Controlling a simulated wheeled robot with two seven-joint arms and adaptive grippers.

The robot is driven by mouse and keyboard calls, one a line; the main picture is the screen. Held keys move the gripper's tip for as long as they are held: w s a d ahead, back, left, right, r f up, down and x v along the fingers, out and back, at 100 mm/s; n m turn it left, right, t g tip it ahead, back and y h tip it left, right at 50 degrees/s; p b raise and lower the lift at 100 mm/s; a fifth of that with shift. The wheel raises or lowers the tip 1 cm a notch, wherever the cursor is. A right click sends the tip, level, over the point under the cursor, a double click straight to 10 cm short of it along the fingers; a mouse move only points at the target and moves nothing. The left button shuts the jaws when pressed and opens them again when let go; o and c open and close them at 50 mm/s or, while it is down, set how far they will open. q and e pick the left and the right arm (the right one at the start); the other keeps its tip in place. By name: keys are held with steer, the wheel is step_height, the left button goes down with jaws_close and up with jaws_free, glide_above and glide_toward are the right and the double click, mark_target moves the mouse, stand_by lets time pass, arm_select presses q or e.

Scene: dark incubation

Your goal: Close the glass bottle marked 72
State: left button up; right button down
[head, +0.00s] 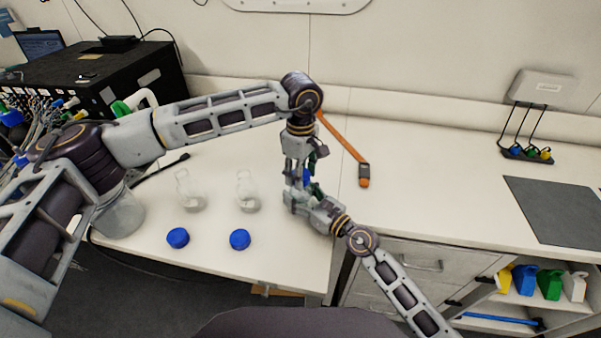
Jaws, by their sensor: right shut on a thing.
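Two clear glass bottles stand on the white bench, a left one (188,192) and a right one (247,192); no number is readable on either. Two blue caps lie in front of them, a left cap (177,238) and a right cap (240,239). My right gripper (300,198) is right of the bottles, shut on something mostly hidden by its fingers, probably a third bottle. A small blue part (306,175), apparently a cap, shows between the two grippers. My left gripper (297,172) points down just above the right one; its fingers overlap the blue part, so its grip is unclear.
An orange-handled tool (345,140) lies behind and right of my grippers. A black equipment box (110,85) stands at the back left. The bench right of the tool is clear up to a dark mat (560,210).

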arm_select(q)
steer(key=shift+w+m, duration=0.1)
steer(key=shift+m, duration=0.7)
steer(key=o, duration=1.2)
steer(key=shift+r, duration=6)
arm_select(e)
steer(key=shift+c, duration=1.9)
jaws_free()
steer(key=shift+s+d, duration=0.15)
